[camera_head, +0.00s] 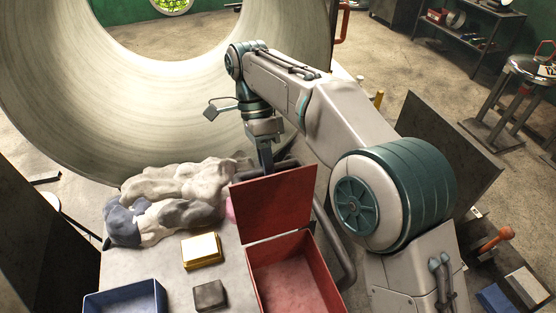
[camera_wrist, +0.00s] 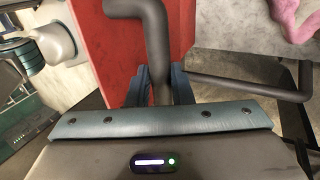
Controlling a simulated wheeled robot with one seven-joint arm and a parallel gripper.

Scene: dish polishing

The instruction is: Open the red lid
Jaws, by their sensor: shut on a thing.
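The red box (camera_head: 251,268) stands at the front middle of the work table in the head view. Its red lid (camera_head: 273,203) stands raised at the box's back edge, and the box's inside shows. In the wrist view the lid's red face (camera_wrist: 105,40) fills the upper middle. My gripper (camera_wrist: 160,85) is shut on a dark grey bent bar, the lid's handle (camera_wrist: 153,22), between its two blue-grey fingers. In the head view my gripper is behind the lid, with its fingertips hidden.
Grey and white cloths (camera_head: 180,195) lie left of the lid. A yellow block (camera_head: 201,250), a dark block (camera_head: 210,295) and a blue tray (camera_head: 125,299) sit on the table to the left. A large curved metal shell (camera_head: 60,70) rises behind.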

